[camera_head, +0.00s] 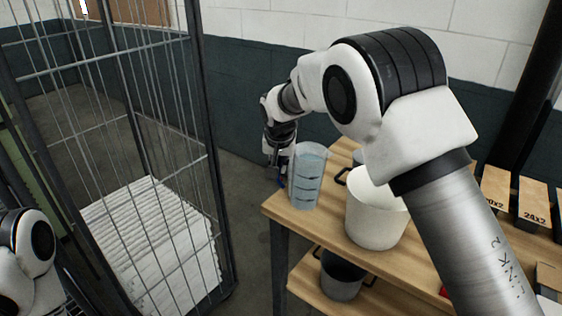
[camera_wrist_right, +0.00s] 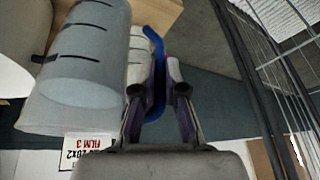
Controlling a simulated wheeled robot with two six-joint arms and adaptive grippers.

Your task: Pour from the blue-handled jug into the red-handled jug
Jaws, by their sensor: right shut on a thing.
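The blue-handled jug (camera_head: 307,178) is clear with dark level marks and holds a pale bluish liquid. It looks upright at the table's left end; I cannot tell whether it touches the top. My right gripper (camera_head: 277,167) is at its left side, shut on its blue handle (camera_wrist_right: 155,75). In the right wrist view the jug (camera_wrist_right: 82,75) fills the upper left, beside the fingers (camera_wrist_right: 160,85). A small bluish piece (camera_head: 358,157) shows behind my right arm, possibly the other jug; no red handle shows. My left gripper is out of view.
A white pot (camera_head: 374,215) with black handles stands right of the jug on the wooden table (camera_head: 275,207). A dark pot (camera_head: 341,278) is on the lower shelf. Boxes (camera_head: 534,203) stand at right. A wire cage (camera_head: 213,170) with white stacked filters is left.

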